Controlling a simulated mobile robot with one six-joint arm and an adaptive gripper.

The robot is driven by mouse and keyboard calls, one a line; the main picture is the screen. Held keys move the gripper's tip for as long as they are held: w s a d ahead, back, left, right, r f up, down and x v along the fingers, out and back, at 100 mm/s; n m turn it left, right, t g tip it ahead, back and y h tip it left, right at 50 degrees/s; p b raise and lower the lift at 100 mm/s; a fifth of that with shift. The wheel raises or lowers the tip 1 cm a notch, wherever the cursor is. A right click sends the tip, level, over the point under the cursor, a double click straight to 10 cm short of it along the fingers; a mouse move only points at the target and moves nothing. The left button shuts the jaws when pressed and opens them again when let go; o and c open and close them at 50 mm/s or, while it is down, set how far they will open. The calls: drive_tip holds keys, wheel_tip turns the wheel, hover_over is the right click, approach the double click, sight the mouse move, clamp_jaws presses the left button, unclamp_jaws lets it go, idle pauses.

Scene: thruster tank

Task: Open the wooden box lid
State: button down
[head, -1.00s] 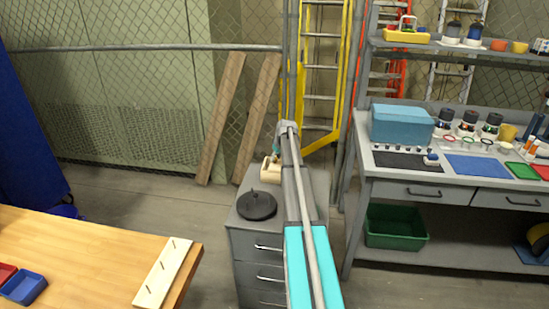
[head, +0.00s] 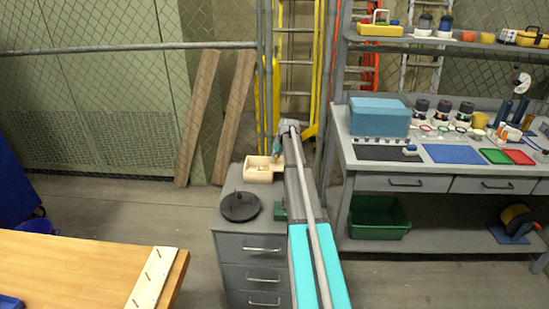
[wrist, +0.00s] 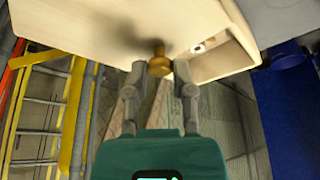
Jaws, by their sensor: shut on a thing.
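The wooden box (head: 250,172) stands at the back of the grey drawer cabinet, partly behind my arm in the head view. Its inside shows in part, with a small light item in it. In the wrist view the pale lid (wrist: 90,25) fills the top, with a round brown knob (wrist: 160,65). Beside the lid, an open part of the box (wrist: 222,62) shows with a small ringed item (wrist: 199,47). My gripper (wrist: 160,70) is shut on the knob, one finger on each side. In the head view my arm mostly hides the gripper and lid.
A dark round disc with an upright pin (head: 240,206) lies on the cabinet (head: 232,250) in front of the box. A small green object (head: 281,211) sits beside my arm. A wooden table (head: 70,270) is at left, a workbench (head: 345,150) at right.

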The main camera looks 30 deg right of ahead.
drive_tip(key=shift+s+d, duration=0.1)
drive_tip(key=shift+d, duration=0.05)
drive_tip(key=shift+c, duration=2.2)
unclamp_jaws()
drive_tip(key=shift+w, duration=0.2)
drive_tip(key=shift+s, duration=0.15)
